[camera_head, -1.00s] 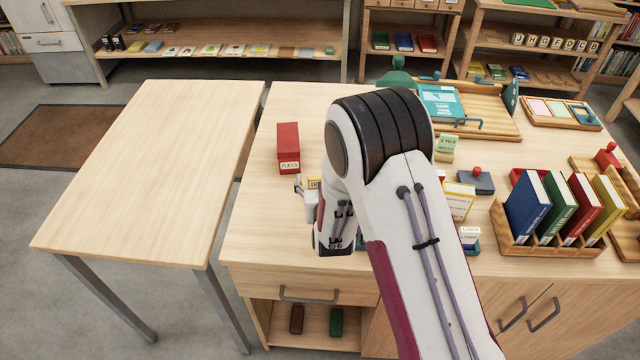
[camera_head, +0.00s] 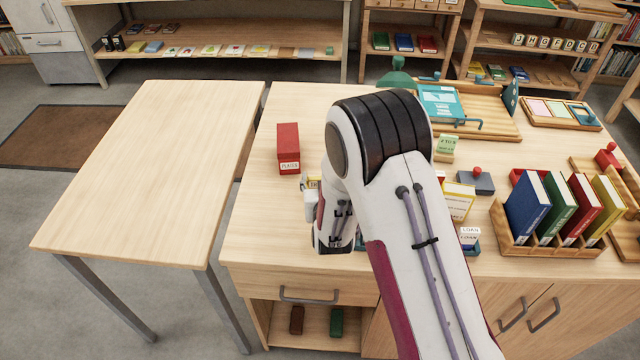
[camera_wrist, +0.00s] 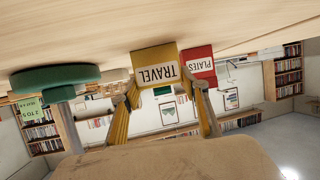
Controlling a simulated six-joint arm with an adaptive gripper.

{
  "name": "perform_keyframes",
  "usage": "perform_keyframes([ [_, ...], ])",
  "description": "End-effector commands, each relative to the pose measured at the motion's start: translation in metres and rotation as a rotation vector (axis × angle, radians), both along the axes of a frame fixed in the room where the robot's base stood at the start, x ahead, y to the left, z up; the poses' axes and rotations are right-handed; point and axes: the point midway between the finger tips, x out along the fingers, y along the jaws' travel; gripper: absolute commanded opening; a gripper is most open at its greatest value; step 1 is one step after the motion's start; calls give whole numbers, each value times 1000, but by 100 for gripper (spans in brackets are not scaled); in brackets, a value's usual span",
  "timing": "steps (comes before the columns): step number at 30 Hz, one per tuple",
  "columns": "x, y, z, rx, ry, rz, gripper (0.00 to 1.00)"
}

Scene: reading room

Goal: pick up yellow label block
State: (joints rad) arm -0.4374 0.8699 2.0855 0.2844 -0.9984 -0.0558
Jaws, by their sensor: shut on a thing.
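The yellow label block (camera_wrist: 155,60) reads TRAVEL and appears upside down in the wrist view. My gripper (camera_wrist: 164,90) has one finger on each side of it and is shut on it. The block looks to be at the table surface; I cannot tell whether it is lifted.
A red PLATES block (camera_head: 288,150) stands just behind and left of it, and it also shows in the wrist view (camera_wrist: 199,63). A green round object (camera_wrist: 55,80) is at left there. A book rack (camera_head: 510,240) stands at right. The left table (camera_head: 150,165) is bare.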

Motion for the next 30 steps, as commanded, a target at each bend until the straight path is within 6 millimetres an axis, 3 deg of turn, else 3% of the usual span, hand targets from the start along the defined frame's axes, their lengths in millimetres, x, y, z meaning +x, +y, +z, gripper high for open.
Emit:
perform_keyframes([
  [14, 0, 0, 11, 0, -2, 0, 24],
  [30, 0, 0, 70, 1, -3, 0, 24],
])
